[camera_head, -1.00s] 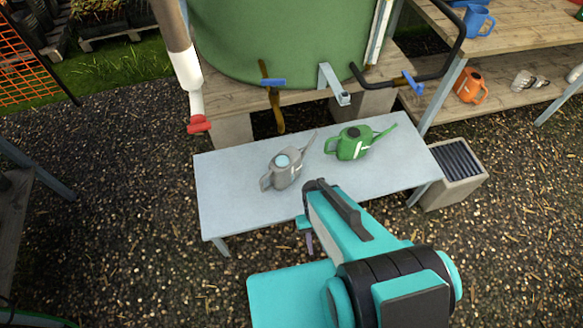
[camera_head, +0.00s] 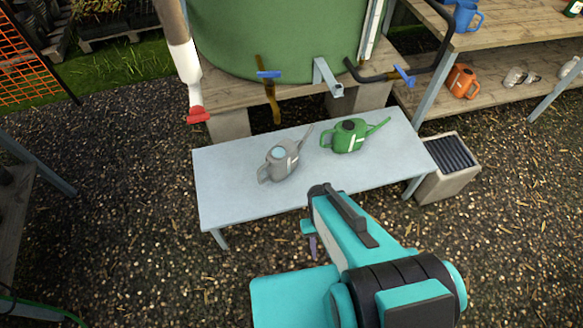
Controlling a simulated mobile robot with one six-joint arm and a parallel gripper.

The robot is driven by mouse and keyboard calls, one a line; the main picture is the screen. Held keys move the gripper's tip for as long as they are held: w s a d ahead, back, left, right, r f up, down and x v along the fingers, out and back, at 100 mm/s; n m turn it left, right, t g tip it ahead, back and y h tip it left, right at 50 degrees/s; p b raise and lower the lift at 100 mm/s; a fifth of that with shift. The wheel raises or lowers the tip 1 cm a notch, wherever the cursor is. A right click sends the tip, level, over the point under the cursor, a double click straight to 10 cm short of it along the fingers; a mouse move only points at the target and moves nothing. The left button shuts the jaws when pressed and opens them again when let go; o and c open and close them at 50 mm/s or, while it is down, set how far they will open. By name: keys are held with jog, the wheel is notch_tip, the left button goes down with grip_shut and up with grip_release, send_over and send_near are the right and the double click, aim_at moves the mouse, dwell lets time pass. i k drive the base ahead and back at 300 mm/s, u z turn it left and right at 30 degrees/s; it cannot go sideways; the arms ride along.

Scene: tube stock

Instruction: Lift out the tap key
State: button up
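I cannot pick out the tap key for certain. A grey watering can (camera_head: 281,161) with a pale blue top opening stands upright on the light grey table (camera_head: 225,192). A green watering can (camera_head: 347,137) stands to its right, its spout pointing right. A small purple piece (camera_head: 312,243) shows below the arm's end, over the gravel. I cannot tell whether it is a finger of my gripper or something held. The arm's links hide the rest of the gripper.
A big green tank (camera_head: 280,40) stands behind the table on a wooden platform, with blue-handled taps in front. A red-ended white pipe (camera_head: 187,75) hangs at the left. A grey box with a grate (camera_head: 443,183) stands right of the table. Wooden shelves hold more cans.

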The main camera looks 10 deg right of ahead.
aim_at(268, 75)
jog(key=z, duration=0.1)
jog(key=k, duration=0.95)
jog(key=u, duration=0.75)
